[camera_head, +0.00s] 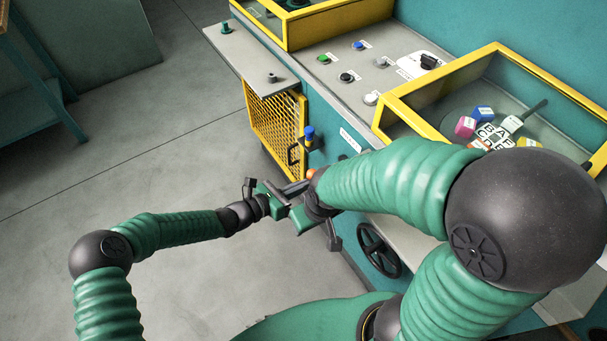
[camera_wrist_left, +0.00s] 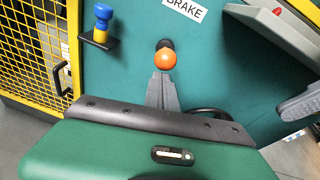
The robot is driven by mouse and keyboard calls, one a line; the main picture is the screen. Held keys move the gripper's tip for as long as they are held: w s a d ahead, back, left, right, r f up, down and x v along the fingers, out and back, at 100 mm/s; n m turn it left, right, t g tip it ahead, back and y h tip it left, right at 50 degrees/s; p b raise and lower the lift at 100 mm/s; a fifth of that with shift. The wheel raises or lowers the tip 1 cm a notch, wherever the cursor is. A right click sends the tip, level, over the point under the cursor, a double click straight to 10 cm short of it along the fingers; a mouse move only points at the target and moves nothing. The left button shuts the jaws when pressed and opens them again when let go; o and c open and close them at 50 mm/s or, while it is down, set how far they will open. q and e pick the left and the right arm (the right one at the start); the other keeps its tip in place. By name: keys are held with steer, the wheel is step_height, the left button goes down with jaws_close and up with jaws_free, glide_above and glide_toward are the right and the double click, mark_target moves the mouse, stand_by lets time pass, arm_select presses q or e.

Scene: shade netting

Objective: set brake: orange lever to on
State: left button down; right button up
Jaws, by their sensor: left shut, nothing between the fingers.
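The brake lever's orange ball knob (camera_wrist_left: 165,60) shows in the left wrist view on a teal panel, below the white BRAKE label (camera_wrist_left: 186,8). A dark part shows just behind the knob. In the head view only a small bit of the orange knob (camera_head: 311,173) shows beside my grippers. My left gripper (camera_wrist_left: 163,80) is shut and empty, its grey fingertips just below the knob; contact is unclear. It also shows in the head view (camera_head: 296,186). My right gripper (camera_head: 305,217) is close beside it; its fingers are largely hidden.
A blue-and-yellow knob (camera_wrist_left: 101,22) on a bracket stands left of the lever, by a yellow mesh guard (camera_wrist_left: 35,45). A black handwheel (camera_head: 378,250) is lower right. A yellow-framed bin (camera_head: 545,75) holds coloured blocks. The floor at left is clear.

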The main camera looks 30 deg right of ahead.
arm_select(q)
steer(key=r+p, duration=0.1)
steer(key=r+y+p, duration=0.2)
steer(key=shift+d+r, duration=0.3)
steer(key=shift+r+p, duration=0.1)
steer(key=shift+p, duration=0.2)
steer(key=shift+w+d+r+p, duration=0.1)
steer(key=shift+d+r+p, duration=0.2)
steer(key=shift+r+p, duration=0.15)
arm_select(e)
steer(key=w+v, duration=0.1)
steer(key=v, duration=0.5)
steer(key=shift+w+r, duration=0.15)
steer(key=shift+r, duration=0.05)
arm_select(q)
steer(key=shift+w+r, duration=0.1)
steer(key=shift+r, duration=0.15)
steer(key=shift+a+f, duration=0.1)
steer(key=shift+f, duration=0.25)
glide_toward(311, 173)
steer(key=a, duration=0.1)
steer(key=s+a+f, duration=0.1)
steer(key=a, duration=0.2)
steer(key=shift+s+a+f+b, duration=0.1)
steer(key=shift+s+f+b, duration=0.05)
steer(key=shift+f+b, duration=0.25)
arm_select(e)
steer(key=shift+s+a+f, duration=0.25)
steer(key=shift+s+f, duration=0.05)
steer(key=shift+s, duration=0.3)
